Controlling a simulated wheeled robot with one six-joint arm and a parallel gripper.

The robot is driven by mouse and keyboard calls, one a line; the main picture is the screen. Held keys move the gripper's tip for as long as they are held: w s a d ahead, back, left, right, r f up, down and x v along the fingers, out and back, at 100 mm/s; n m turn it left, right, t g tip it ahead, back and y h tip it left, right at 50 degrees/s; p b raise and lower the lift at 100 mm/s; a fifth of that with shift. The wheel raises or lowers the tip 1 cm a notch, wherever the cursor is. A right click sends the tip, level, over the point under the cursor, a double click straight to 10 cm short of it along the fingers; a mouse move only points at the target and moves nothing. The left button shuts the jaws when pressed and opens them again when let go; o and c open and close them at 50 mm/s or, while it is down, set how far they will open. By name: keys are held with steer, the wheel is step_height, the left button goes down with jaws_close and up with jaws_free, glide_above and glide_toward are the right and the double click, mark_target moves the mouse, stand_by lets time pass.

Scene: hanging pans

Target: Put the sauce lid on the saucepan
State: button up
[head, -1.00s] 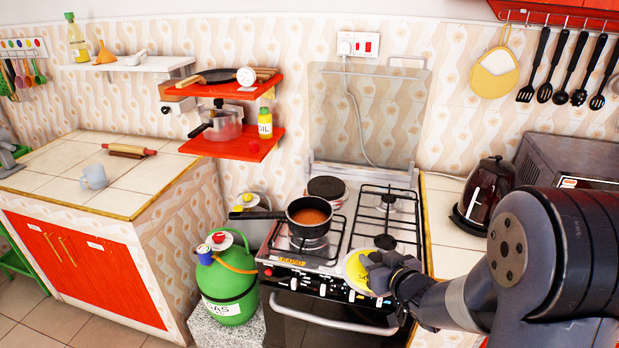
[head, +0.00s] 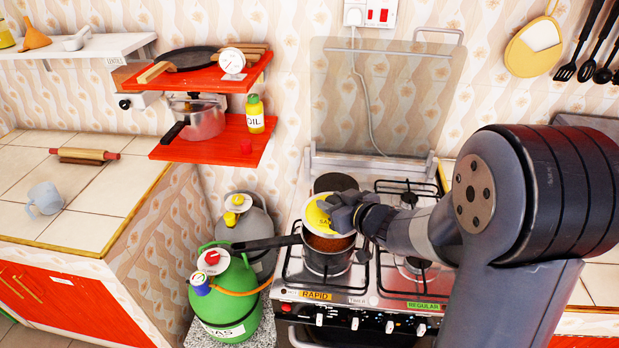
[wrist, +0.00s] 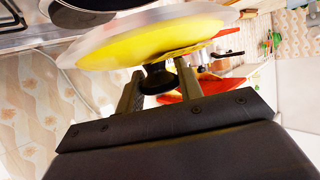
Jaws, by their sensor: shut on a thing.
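The sauce lid (head: 319,213) is a yellow disc with a pale rim, tilted, at the back of the saucepan. My gripper (head: 346,214) is shut on its black knob; the wrist view shows the knob between my two fingers (wrist: 158,80), with the lid (wrist: 150,45) filling the upper part. The dark saucepan (head: 329,254) stands on the front left burner with reddish-brown sauce in it and its handle pointing left. The lid and my gripper cover part of its opening. I cannot tell whether the lid touches the rim.
The stove (head: 365,292) has a raised glass cover (head: 385,100) behind. A green gas cylinder (head: 224,300) stands left of it, below the pan handle. Red shelves (head: 215,150) with pans and an oil bottle (head: 255,114) hang at upper left.

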steer(key=shift+w+a, duration=0.3)
steer(key=shift+w, duration=0.1)
steer(key=shift+s+d+f+b, duration=0.1)
steer(key=shift+f+b, duration=0.2)
steer(key=shift+b, duration=0.15)
steer(key=shift+f+b, duration=2.3)
steer(key=shift+f, duration=0.1)
steer(key=shift+f, duration=0.4)
steer(key=o, duration=1.2)
steer(key=shift+o, duration=0.2)
steer(key=shift+s, duration=0.1)
